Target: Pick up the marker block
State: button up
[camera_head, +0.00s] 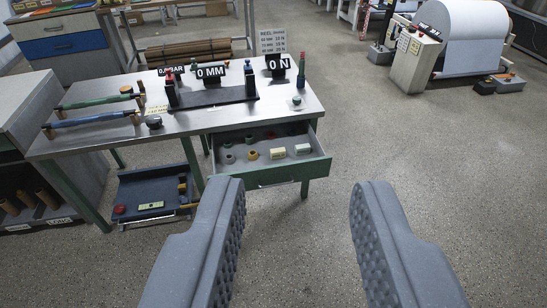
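My gripper (298,187) is open and empty, its two grey ribbed fingers wide apart in the foreground. Beyond it stands a metal-topped workbench with a pulled-out drawer (272,176). The drawer holds small items, among them a cream block (278,153) and a second cream block (303,149) to its right. A yellow-green block (151,205) lies in the low blue tray (135,187) under the bench. I cannot tell which of these is the marker block. None touches my gripper.
The bench top (190,122) carries a black stand with displays, a green roller (98,101), a blue roller (90,121) and a red-topped post (301,72). A shelf unit (30,115) stands at left. A machine with a white paper roll (470,35) is at back right. Floor at right is clear.

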aim_at(278, 153)
jog(key=u, duration=0.1)
jog(key=i, duration=1)
jog(key=z, duration=0.1)
